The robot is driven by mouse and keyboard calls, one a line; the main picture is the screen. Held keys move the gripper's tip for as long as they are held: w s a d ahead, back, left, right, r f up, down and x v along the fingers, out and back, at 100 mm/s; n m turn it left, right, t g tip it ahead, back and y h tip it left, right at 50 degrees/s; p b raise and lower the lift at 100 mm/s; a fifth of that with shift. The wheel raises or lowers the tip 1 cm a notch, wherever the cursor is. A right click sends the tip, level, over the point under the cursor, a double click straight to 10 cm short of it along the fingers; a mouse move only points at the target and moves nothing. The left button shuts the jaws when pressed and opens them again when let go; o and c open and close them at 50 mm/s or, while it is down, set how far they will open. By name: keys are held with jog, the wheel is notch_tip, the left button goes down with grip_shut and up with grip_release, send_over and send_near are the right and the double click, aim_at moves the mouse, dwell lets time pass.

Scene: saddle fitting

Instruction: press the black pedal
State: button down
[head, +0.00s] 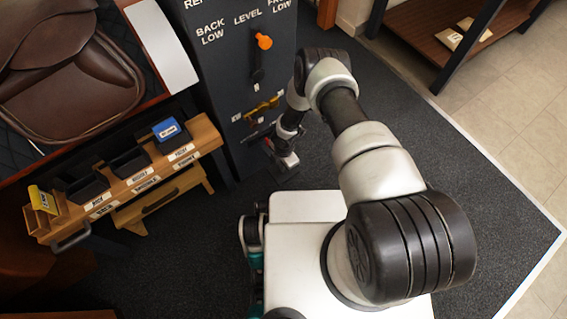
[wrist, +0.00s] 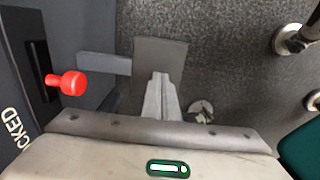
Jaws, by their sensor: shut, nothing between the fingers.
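The pedal (wrist: 158,48) shows in the wrist view as a dark grey plate on a lighter grey bar (wrist: 103,64) from the cabinet side. My gripper (wrist: 160,78) is shut and empty. Its fingertips overlap the near part of the plate in the picture; I cannot tell whether they touch it. In the head view my gripper (head: 285,163) points down low beside the dark cabinet (head: 226,60), and I cannot make out the pedal there.
A red knob (wrist: 72,83) sits by a "LOCKED" label on the cabinet. The cabinet front has an orange-knobbed lever (head: 263,41) and a yellow handle (head: 262,108). A wooden rack (head: 130,185) with black bins stands left. Dark carpet (head: 480,215) is free at right.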

jog(key=shift+f, duration=0.6)
